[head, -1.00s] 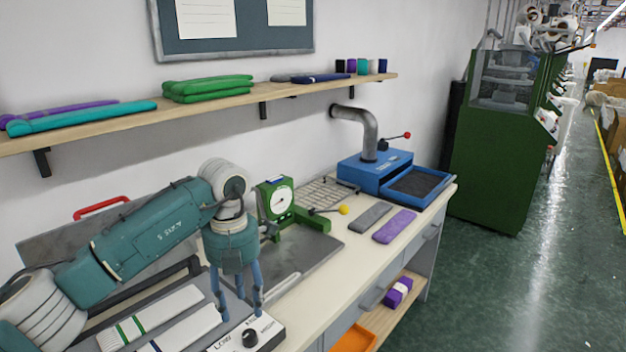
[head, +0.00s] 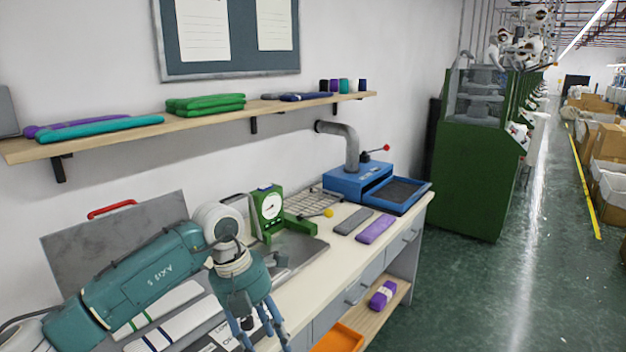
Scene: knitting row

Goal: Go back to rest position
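My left arm comes in from the lower left in the head view. Its gripper (head: 262,328) hangs over the front of the workbench (head: 330,266), at the bottom of the picture. Its blue fingers stand apart, and I see nothing held between them; the tips are near or past the frame edge. My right gripper is not in view.
A green dial gauge (head: 269,208) stands behind my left gripper. Grey and purple strips (head: 376,229) and a blue press (head: 360,182) lie farther along the bench. An orange tray (head: 338,338) sits below. The floor aisle (head: 480,290) at right is clear.

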